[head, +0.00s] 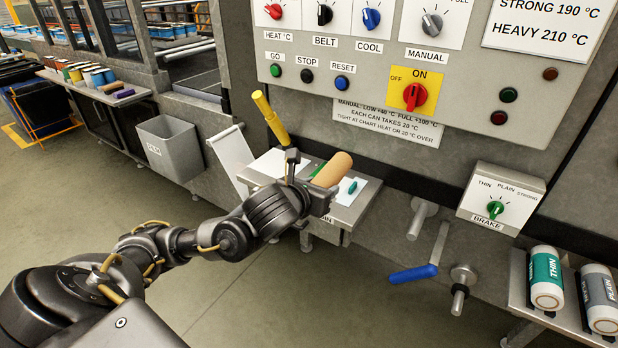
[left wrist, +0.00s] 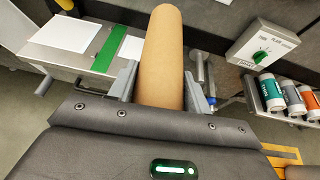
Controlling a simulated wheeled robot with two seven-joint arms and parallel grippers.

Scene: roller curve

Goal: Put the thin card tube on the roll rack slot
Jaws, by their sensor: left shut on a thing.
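The brown card tube (head: 333,170) is in my left gripper (head: 318,193), held tilted above the small grey work table. In the left wrist view the tube (left wrist: 163,50) sits between the two fingers (left wrist: 158,90), which close on its sides. The far end of the tube points away from me. A rack (head: 525,312) at the lower right carries a teal THIN roll (head: 546,278) and a grey PLAIN roll (head: 599,297). In the left wrist view an orange-banded roll (left wrist: 311,95) lies beside them. Bare slots on the rack cannot be made out. My right gripper is out of view.
The grey table (head: 349,212) holds white sheets and a green strip. A yellow handle (head: 270,118) stands behind it. A grey peg (head: 422,219), a blue-handled crank (head: 414,273) and the BRAKE box (head: 500,198) lie between table and rack. A bin (head: 172,150) stands left.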

